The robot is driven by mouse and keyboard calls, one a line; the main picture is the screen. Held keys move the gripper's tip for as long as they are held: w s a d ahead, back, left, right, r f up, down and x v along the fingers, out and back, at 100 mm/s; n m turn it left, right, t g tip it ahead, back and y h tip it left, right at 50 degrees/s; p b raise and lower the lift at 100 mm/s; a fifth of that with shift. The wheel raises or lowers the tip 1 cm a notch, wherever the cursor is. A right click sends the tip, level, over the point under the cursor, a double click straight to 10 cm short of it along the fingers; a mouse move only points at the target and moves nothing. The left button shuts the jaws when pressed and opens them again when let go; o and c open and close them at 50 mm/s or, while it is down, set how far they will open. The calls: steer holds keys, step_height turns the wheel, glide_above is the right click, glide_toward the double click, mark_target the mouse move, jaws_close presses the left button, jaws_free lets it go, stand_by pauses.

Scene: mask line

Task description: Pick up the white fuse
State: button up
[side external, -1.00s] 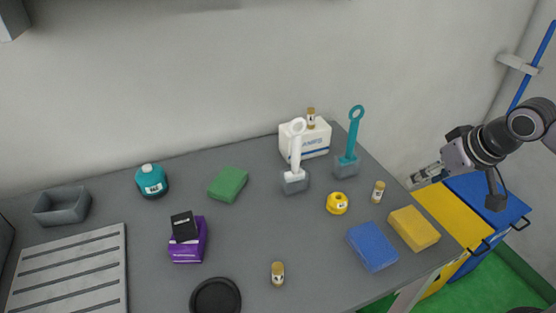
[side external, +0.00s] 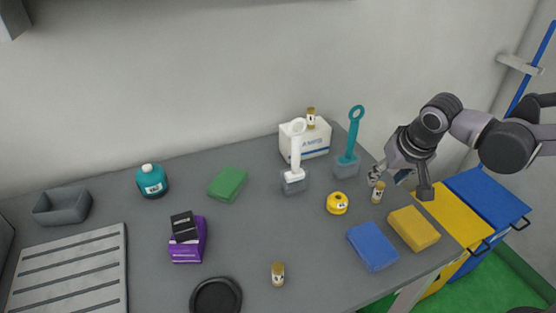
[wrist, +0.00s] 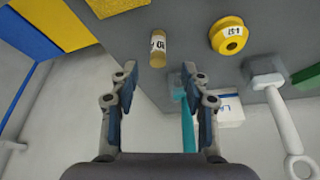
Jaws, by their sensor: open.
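Three small upright cylinders with brass-coloured ends and white labelled bands look like fuses. One (side external: 378,192) stands near the table's right edge, one (side external: 277,273) near the front, and one (side external: 311,117) on top of a white box. I cannot tell them apart by colour. My gripper (side external: 375,178) is right beside the right-edge fuse, at its upper left in the side view. In the wrist view, my gripper (wrist: 159,72) is open and empty, with the right-edge fuse (wrist: 157,49) just beyond the fingertips, lined up with the gap between them.
A yellow ring-shaped item (side external: 337,203) stands left of the nearest fuse. Yellow (side external: 413,228) and blue (side external: 372,247) blocks lie in front. The white box (side external: 305,139), a teal-handled tool (side external: 349,145) and a white-handled tool (side external: 295,152) stand behind. The table's right edge is close.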

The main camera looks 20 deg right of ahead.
mark_target(381, 184)
steer(key=shift+x, duration=2.75)
steer(key=shift+w+d, duration=0.1)
steer(key=shift+d, duration=0.05)
steer(key=shift+r, duration=0.1)
jaws_close()
